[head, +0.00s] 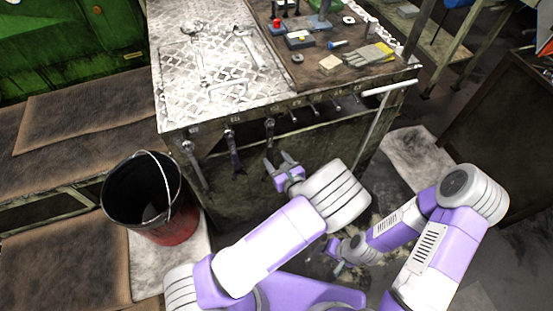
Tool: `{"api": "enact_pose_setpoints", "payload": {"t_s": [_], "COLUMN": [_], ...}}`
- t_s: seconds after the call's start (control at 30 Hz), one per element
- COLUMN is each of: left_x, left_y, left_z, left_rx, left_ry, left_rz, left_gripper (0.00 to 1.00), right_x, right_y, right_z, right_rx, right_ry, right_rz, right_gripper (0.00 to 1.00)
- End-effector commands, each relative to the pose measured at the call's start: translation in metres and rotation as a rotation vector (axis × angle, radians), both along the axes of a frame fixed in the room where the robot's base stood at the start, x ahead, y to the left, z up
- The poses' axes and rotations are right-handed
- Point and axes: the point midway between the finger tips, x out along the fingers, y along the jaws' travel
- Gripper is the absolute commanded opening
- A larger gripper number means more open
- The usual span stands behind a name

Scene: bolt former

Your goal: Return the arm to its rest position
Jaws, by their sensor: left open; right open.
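My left arm, white and purple, reaches out in front of the workbench. Its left gripper (277,162) is open, with its two grey fingers pointing toward the bench front, and nothing shows between them. It is below the bench edge in the picture. My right arm is folded at the lower right. Its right gripper (336,259) is open, low and close to my body, beside my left arm. I see nothing held in it, though its fingers are small and partly hard to make out.
The workbench (225,103) has a patterned metal top with wrenches (203,60) and small tools; more tools hang along its front edge. A white handle bar (390,88) juts out at its right corner. A black and red bucket (172,222) stands at the left. A dark cabinet (510,120) stands right.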

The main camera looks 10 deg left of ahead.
Motion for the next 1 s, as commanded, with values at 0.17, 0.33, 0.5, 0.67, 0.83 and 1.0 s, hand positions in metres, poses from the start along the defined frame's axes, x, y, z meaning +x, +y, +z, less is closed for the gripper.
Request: {"api": "enact_pose_setpoints", "payload": {"t_s": [0.17,0.33,0.5,0.67,0.83,1.0], "left_x": [-0.02,-0.04,-0.05,-0.054,-0.094,-0.193], "left_y": [-0.019,-0.036,-0.043,-0.039,0.004,0.032], "left_z": [0.01,0.017,0.019,0.015,-0.028,-0.093], "left_rx": [0.001,0.001,0.002,-0.011,-0.158,-0.512], "left_ry": [-0.001,-0.004,-0.002,0.014,0.161,0.378], "left_rz": [-0.005,-0.003,-0.001,0.025,0.268,0.78], "left_gripper": [0.57,0.57,0.57,0.57,0.57,0.57], "right_x": [0.0,0.0,0.0,0.0,0.0,0.0], "right_y": [0.0,0.0,0.0,0.0,0.0,0.0], "right_z": [0.009,0.015,0.017,0.017,0.019,0.023], "right_rx": [0.0,0.0,0.0,0.0,0.0,0.0], "right_ry": [0.0,0.0,0.0,0.0,0.0,0.0], "right_rz": [0.0,0.0,0.0,0.0,0.0,0.0], "right_gripper": [0.57,0.57,0.57,0.57,0.57,0.57]}}
